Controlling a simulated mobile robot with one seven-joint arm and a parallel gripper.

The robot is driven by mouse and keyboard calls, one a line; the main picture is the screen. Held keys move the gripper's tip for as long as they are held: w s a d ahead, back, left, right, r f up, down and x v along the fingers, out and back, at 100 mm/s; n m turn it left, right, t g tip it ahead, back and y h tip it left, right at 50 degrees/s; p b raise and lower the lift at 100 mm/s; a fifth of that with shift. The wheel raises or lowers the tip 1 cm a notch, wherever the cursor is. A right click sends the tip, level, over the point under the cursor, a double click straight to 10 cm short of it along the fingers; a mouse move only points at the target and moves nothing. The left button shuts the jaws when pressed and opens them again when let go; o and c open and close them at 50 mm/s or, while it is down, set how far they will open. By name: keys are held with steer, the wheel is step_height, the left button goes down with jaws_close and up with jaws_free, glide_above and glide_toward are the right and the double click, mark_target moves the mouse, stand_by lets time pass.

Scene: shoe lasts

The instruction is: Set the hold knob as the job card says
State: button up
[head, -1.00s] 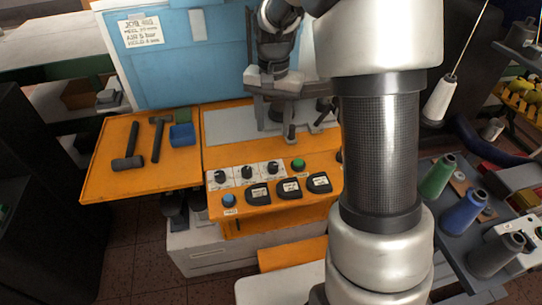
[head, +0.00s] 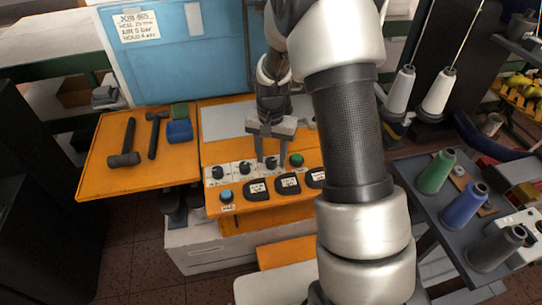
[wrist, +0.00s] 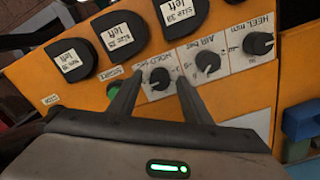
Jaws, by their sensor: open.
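The hold knob (wrist: 160,78), a black dial on a white scale label, sits between the green button and the air knob on the orange panel; it shows in the head view (head: 271,163). My gripper (wrist: 161,84) is open, pointing down at the panel, one fingertip on either side of this knob. I cannot tell whether the fingers touch it. The knob's pointer setting is too small to read surely. The job card (head: 137,25) is on the blue panel; its lines read job, heel, air and hold, and the hold figure is unclear, perhaps 4.
The air knob (wrist: 208,62) and heel knob (wrist: 258,43) stand beside it. The green button (wrist: 113,90) is close to one finger. Black labelled pads (head: 289,183) lie in front. Hammers (head: 125,148) and a blue box (head: 179,130) lie on the left tray.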

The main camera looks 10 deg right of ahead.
steer(key=c, duration=1)
steer(key=shift+c, duration=0.2)
steer(key=n, duration=0.4)
steer(key=shift+n, duration=0.3)
steer(key=n, duration=0.4)
steer(key=shift+d, duration=0.1)
steer(key=o, duration=1)
